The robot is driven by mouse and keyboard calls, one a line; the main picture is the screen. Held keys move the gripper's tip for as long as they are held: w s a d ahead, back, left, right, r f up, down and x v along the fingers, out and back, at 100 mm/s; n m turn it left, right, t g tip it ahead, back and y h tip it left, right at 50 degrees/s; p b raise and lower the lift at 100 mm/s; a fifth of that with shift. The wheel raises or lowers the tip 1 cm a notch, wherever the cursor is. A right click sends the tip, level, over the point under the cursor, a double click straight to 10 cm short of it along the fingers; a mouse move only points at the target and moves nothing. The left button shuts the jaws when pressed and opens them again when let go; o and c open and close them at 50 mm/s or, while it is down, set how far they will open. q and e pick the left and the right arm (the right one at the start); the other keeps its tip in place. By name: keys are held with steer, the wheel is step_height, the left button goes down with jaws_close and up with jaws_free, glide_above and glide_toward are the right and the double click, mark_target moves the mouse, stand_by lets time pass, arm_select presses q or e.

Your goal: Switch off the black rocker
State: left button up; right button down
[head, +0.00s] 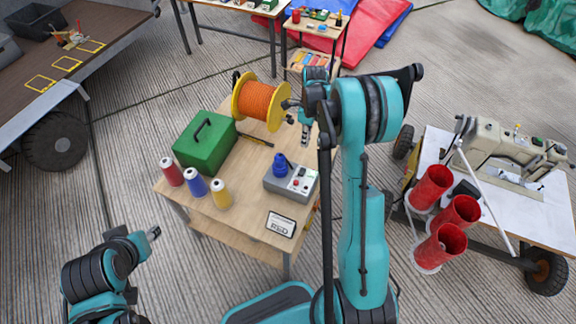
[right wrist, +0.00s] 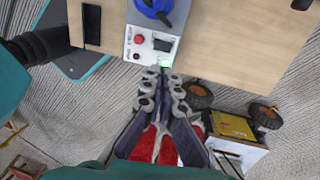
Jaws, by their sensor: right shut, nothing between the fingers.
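A grey control box (head: 283,192) sits on the wooden table, with a blue plug-like part (head: 281,166) on top. In the right wrist view the box's light panel carries the black rocker (right wrist: 162,45), a red button (right wrist: 139,39), a smaller dark red button and a green-lit spot (right wrist: 164,62). My right gripper (right wrist: 164,72) is shut and empty, its tips by the green spot, just below the rocker in that view. I cannot tell whether they touch the panel. In the head view my right gripper (head: 305,141) points down. My left gripper (head: 152,234) is at lower left, jaws unclear.
The table (head: 245,222) also holds a green box (head: 204,150), an orange cable spool (head: 260,101), three thread cones (head: 196,186) and a small sign (head: 281,224). Floor between is clear.

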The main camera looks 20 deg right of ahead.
mark_target(303, 170)
steer(key=f+b, duration=0.1)
steer(key=f, duration=0.3)
steer(key=s+a+f+b, duration=0.1)
steer(key=f+b, duration=0.1)
steer(key=f, duration=0.3)
steer(key=f+b, duration=0.2)
steer(key=f, duration=0.3)
steer(key=shift+s+a, duration=0.15)
steer(key=shift+a, duration=0.05)
steer(key=shift+s+a+f+t+h+b, duration=0.2)
steer(key=shift+a+f+t+h+b, duration=0.15)
steer(key=shift+f+h+b, duration=0.2)
steer(key=shift+s+r, duration=0.15)
steer(key=shift+r, duration=0.15)
steer(key=shift+d+f, duration=0.1)
steer(key=shift+w+d+t, duration=0.25)
steer(key=shift+w+d, duration=0.35)
